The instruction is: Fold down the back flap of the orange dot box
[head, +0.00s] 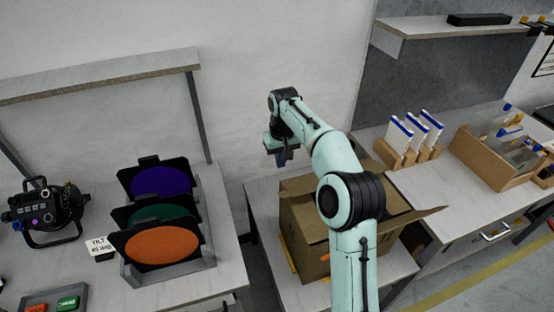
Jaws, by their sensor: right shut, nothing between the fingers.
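The cardboard box (303,218) stands on a low table in the middle of the head view. A small orange mark (325,257) shows on its front side, partly hidden by my arm. One flap (415,220) sticks out to the right. My right arm crosses in front of the box and hides much of its top and inside, so I cannot tell the back flap's angle. My right gripper (281,159) is shut and empty, pointing down above the box's back left corner. I cannot tell if it touches the box. My left gripper is out of view.
The left table holds a rack (190,278) with purple, green and orange discs, and a black lamp (45,212). The right bench has a wooden holder (408,152) with white cards and a wooden bin (495,166). A wall stands close behind the box.

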